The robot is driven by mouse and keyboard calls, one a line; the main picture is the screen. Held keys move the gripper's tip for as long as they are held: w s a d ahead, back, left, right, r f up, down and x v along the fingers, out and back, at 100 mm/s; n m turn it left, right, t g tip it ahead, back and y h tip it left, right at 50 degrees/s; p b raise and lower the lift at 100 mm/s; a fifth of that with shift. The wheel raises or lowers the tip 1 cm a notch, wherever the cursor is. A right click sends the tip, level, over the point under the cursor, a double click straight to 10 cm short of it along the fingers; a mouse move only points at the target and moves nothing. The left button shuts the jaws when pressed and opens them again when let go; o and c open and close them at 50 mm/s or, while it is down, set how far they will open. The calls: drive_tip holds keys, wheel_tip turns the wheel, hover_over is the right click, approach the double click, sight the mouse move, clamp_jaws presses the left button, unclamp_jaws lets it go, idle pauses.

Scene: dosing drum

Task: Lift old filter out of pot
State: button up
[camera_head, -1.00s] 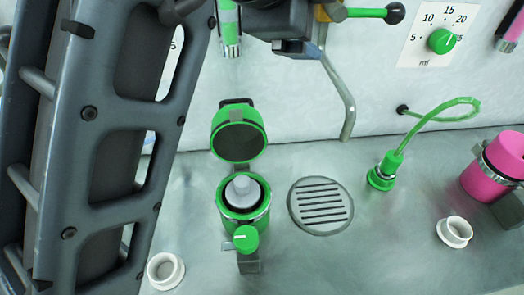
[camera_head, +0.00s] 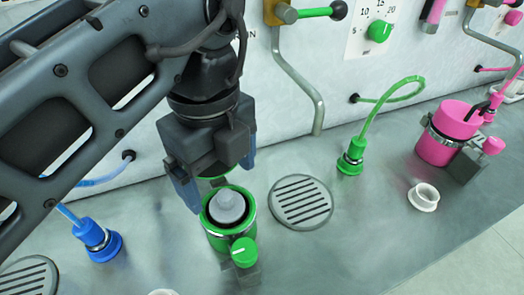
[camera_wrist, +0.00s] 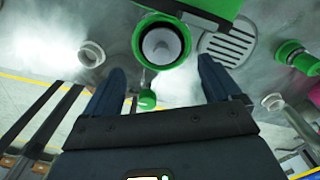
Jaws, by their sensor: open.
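The green pot (camera_head: 217,228) stands on the metal counter with its mouth open. In the wrist view the filter (camera_wrist: 161,46) shows inside the green pot's rim (camera_wrist: 136,45). My gripper (camera_head: 217,190) is just behind and above the pot, with blue fingers spread to either side. In the wrist view my gripper (camera_wrist: 160,75) is open and empty, its fingertips apart from the filter. My gripper largely hides the pot's raised lid.
A round drain grate (camera_head: 301,202) lies right of the pot. A green hose connector (camera_head: 350,163) and a white ring (camera_head: 424,197) stand farther right, near a pink pot (camera_head: 447,134). A blue connector (camera_head: 98,240) is at left. A bent metal pipe (camera_head: 305,85) hangs behind.

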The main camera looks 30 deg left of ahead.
sight(225, 194)
wheel_tip(225, 194, down, 6)
drive_tip(key=shift+w+r+p, duration=0.1)
drive_tip(key=shift+w+p, duration=0.05)
drive_tip(key=shift+p, duration=0.25)
drive_tip(key=c, duration=1.5)
